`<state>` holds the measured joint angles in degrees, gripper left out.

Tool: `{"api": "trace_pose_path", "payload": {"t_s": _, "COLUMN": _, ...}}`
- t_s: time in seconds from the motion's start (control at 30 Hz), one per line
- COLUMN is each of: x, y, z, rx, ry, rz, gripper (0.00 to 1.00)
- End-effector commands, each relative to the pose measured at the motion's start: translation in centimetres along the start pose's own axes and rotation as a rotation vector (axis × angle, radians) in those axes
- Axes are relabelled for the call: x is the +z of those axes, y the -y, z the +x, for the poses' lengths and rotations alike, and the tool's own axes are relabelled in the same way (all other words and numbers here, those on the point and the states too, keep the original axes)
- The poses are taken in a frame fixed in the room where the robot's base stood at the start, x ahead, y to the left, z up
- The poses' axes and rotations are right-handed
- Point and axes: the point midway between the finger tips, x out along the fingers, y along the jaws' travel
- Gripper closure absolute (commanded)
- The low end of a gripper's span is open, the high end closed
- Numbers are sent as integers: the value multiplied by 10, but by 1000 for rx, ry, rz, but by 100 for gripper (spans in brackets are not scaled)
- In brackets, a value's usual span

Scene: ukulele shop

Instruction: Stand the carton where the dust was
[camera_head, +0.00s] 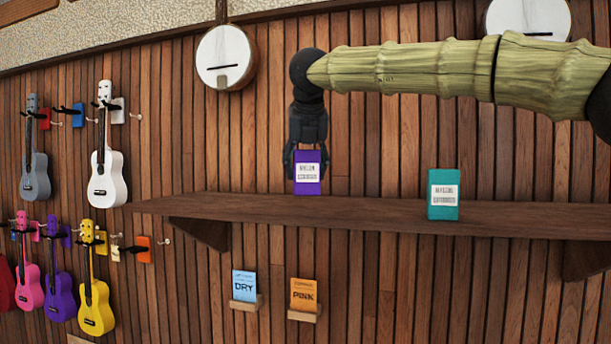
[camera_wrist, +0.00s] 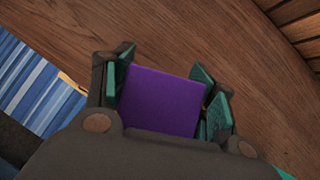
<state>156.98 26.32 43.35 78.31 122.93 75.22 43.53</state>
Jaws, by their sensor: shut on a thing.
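A purple carton (camera_head: 308,178) with a white label stands upright at the shelf (camera_head: 365,213), left of its middle. Its base looks level with the shelf top; I cannot tell whether it touches. My gripper (camera_head: 307,158) comes down from above and is shut on the carton. In the wrist view, the carton's purple top (camera_wrist: 160,98) lies between the two green-padded fingers, with the wooden shelf top (camera_wrist: 200,40) below. A teal carton (camera_head: 443,194) with a white label stands on the shelf to the right, apart from my gripper. I see no dust on the visible shelf.
The shelf is bare between the two cartons and at its left end. A wood-plank wall stands behind, with a banjo (camera_head: 226,57) above. Blue (camera_head: 244,286) and orange (camera_head: 305,295) packets sit on small ledges below. Several ukuleles hang at left.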

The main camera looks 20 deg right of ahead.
Motion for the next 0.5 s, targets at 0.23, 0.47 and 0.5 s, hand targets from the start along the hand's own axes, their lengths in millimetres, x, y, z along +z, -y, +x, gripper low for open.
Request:
{"api": "trace_pose_path", "payload": {"t_s": 0.23, "x": -13, "y": 1, "z": 21, "rx": -2, "ry": -4, "rz": -2, "gripper": 69}}
{"api": "trace_pose_path", "payload": {"t_s": 0.47, "x": -19, "y": 0, "z": 31, "rx": 0, "ry": -3, "rz": 0, "gripper": 69}}
{"api": "trace_pose_path", "payload": {"t_s": 0.5, "x": -19, "y": 0, "z": 31, "rx": -1, "ry": -3, "rz": 0, "gripper": 69}}
